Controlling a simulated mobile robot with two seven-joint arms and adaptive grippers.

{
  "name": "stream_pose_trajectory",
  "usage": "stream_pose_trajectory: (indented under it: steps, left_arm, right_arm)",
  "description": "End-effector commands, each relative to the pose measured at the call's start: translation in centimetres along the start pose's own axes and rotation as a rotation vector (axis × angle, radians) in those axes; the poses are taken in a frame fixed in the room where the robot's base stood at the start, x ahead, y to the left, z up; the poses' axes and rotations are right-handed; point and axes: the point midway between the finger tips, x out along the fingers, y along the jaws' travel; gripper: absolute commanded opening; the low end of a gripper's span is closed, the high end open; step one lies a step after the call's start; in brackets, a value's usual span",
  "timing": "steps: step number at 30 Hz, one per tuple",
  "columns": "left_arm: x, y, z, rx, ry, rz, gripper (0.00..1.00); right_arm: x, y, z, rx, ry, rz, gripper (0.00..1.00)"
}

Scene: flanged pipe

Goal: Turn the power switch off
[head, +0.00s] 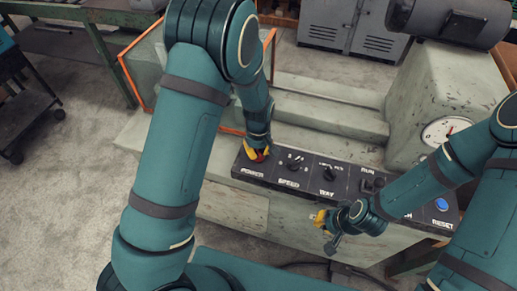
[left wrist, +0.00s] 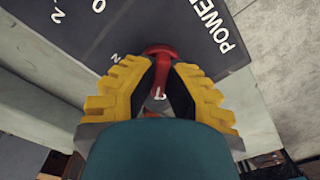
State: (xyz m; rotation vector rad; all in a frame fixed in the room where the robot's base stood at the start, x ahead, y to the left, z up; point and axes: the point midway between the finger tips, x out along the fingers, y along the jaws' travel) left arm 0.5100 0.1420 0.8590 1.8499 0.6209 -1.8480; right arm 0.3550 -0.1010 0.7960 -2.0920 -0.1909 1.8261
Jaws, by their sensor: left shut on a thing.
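The red power switch (left wrist: 160,53) is on the dark control panel (head: 308,180), at the panel's left end by the word POWER. In the head view a little of the red switch (head: 261,157) shows between my left gripper's yellow fingers. My left gripper (head: 256,153) is shut on it; in the left wrist view the fingers (left wrist: 158,85) lie on both sides of the red handle. The switch's exact setting is partly hidden by the fingers. My right gripper (head: 326,222) is in front of the panel's lower edge, apart from it; its opening is too small to judge.
The panel also carries a SPEED knob (head: 294,162), a second knob (head: 328,172), a RUN control (head: 372,184) and a blue RESET button (head: 441,204). A round gauge (head: 446,131) is on the machine at the right. Grey cabinets (head: 352,28) stand behind. Open floor lies at the left.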

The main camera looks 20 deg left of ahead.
Motion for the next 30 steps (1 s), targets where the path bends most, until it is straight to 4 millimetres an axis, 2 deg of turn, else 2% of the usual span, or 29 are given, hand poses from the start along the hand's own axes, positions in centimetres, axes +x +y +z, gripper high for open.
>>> stream_pose_trajectory:
  steps: [9, 24, 25, 27, 30]
  left_arm:
    - [0.10, -0.08, 0.13, -0.103, -0.003, -0.003, 0.00]
    - [0.15, -0.08, 0.14, -0.120, -0.004, -0.003, 0.00]
    - [0.15, -0.09, 0.14, -0.120, -0.004, -0.003, 0.20]
    - [0.13, -0.08, 0.12, -0.119, -0.003, -0.003, 0.41]
    - [0.10, -0.05, 0.09, -0.119, -0.002, -0.002, 0.41]
  right_arm:
    - [-0.39, -0.15, -0.21, 0.001, 0.004, 0.000, 0.00]
    - [-0.41, -0.16, -0.22, 0.001, 0.005, 0.000, 0.00]
    - [-0.41, -0.16, -0.22, 0.001, 0.005, 0.000, 0.00]
    - [-0.42, -0.16, -0.22, 0.001, 0.005, 0.000, 0.00]
    - [-0.42, -0.16, -0.21, 0.001, 0.005, 0.000, 0.00]
